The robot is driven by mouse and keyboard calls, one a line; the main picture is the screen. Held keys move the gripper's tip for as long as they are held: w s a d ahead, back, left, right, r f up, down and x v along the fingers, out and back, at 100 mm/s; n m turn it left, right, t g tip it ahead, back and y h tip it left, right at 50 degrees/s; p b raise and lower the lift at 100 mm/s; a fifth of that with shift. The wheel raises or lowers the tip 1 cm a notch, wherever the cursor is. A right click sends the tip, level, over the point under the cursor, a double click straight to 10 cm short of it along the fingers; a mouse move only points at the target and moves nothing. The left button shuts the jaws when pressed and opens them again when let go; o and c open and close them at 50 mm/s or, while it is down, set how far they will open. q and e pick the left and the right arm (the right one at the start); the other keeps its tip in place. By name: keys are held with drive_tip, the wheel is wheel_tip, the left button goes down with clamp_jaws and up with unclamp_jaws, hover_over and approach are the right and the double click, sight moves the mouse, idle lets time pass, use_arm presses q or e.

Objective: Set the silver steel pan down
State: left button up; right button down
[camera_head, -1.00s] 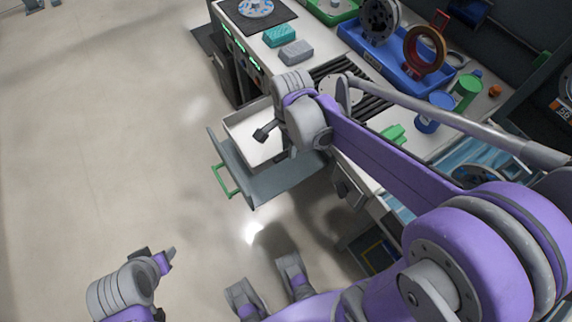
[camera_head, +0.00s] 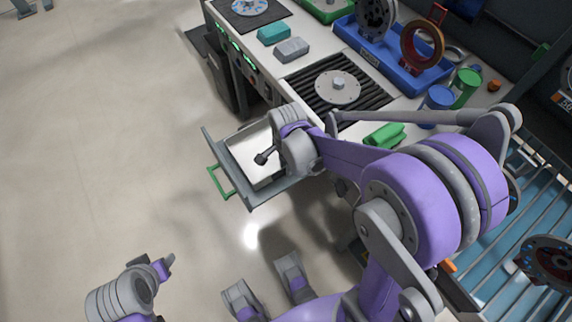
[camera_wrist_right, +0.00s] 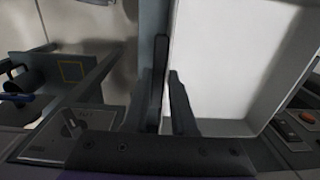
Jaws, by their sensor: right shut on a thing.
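The silver steel pan (camera_head: 244,148) is a rectangular, light-walled tray, empty where I can see into it. In the head view it sits in or just above the pulled-out grey drawer (camera_head: 236,186); whether it rests on the drawer floor is hidden. My right gripper (camera_wrist_right: 169,85) is shut on a side wall of the pan, whose pale inside (camera_wrist_right: 222,60) fills the right half of the wrist view. In the head view the right wrist covers the pan's right end. My left gripper (camera_head: 156,264) is low at the left, away from the pan, and its jaw gap is unclear.
The drawer has a green handle (camera_head: 219,182). Behind it, the worktop holds a black grate with a round metal flange (camera_head: 337,87), teal (camera_head: 273,32) and grey (camera_head: 292,49) blocks, and a blue tray (camera_head: 374,64). A roller conveyor (camera_head: 500,250) stands at the right. Floor at left is clear.

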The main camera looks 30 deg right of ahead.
drive_tip(key=shift+f, duration=0.1)
drive_tip(key=c, duration=0.7)
unclamp_jaws()
wheel_tip(320, 180, up, 11)
drive_tip(key=p, duration=0.3)
drive_tip(key=s+a+n+t, duration=0.1)
drive_tip(key=s+n, duration=0.3)
drive_tip(key=n, duration=0.1)
drive_tip(key=s+a+n+t, duration=0.1)
drive_tip(key=s+n+t, duration=0.1)
drive_tip(key=n, duration=0.4)
drive_tip(key=s+a+n+t, duration=0.1)
drive_tip(key=s+n, duration=0.4)
drive_tip(key=n, duration=0.1)
drive_tip(key=shift+s+a+r+t, duration=0.15)
drive_tip(key=shift+s+r+t, duration=0.15)
drive_tip(key=shift+t, duration=0.1)
